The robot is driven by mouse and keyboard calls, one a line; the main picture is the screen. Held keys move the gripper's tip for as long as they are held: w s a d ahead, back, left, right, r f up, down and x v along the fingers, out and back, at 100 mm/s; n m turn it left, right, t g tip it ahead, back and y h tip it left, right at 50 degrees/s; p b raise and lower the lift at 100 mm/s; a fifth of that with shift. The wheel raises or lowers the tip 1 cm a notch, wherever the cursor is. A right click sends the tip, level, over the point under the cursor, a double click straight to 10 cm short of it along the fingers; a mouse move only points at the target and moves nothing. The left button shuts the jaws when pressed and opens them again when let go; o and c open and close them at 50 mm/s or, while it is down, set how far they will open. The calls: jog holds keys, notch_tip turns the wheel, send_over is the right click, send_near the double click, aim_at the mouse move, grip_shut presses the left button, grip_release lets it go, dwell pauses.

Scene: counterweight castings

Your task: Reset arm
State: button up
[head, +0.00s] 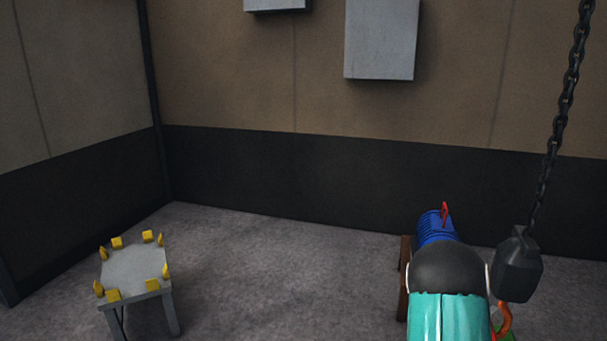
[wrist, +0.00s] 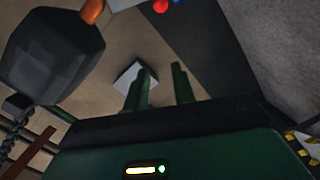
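My gripper (wrist: 160,85) shows in the wrist view as two green fingers standing apart, with no object visible between them. In the head view my teal and black arm reaches up from the bottom right. The gripper itself cannot be made out there. A blue ribbed shape (head: 436,226) with a red piece (head: 445,213) shows just beyond the arm; I cannot tell how it relates to the gripper. A red round part (wrist: 160,6) also shows at the top edge of the wrist view.
A dark hook block (head: 518,265) hangs on a chain (head: 563,95) close right of my arm, with an orange hook (head: 505,318). A brown stand (head: 404,277) is partly hidden by the arm. A grey table (head: 135,268) with yellow pegs stands left. The floor between is clear.

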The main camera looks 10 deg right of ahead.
jog(key=w+a+r+m+g+y, duration=0.1)
jog(key=a+r+m+g+y, duration=0.15)
jog(key=a+r, duration=0.75)
jog(key=w+a+r+m+g+y, duration=0.1)
jog(key=a+r+m+y, duration=0.4)
jog(key=a, duration=0.9)
jog(key=s+a+r+n+g+y, duration=0.1)
jog(key=s+a+r+g, duration=0.1)
jog(key=s+a, duration=0.7)
jog(key=s+a+r+n+g+y, duration=0.1)
jog(key=s+a+r+g, duration=0.1)
jog(key=s+a+r, duration=0.3)
jog(key=s+a, duration=0.3)
jog(key=s, duration=0.2)
jog(key=shift+s+a+r, duration=0.2)
jog(key=shift+s+a, duration=0.15)
jog(key=shift+s, duration=0.05)
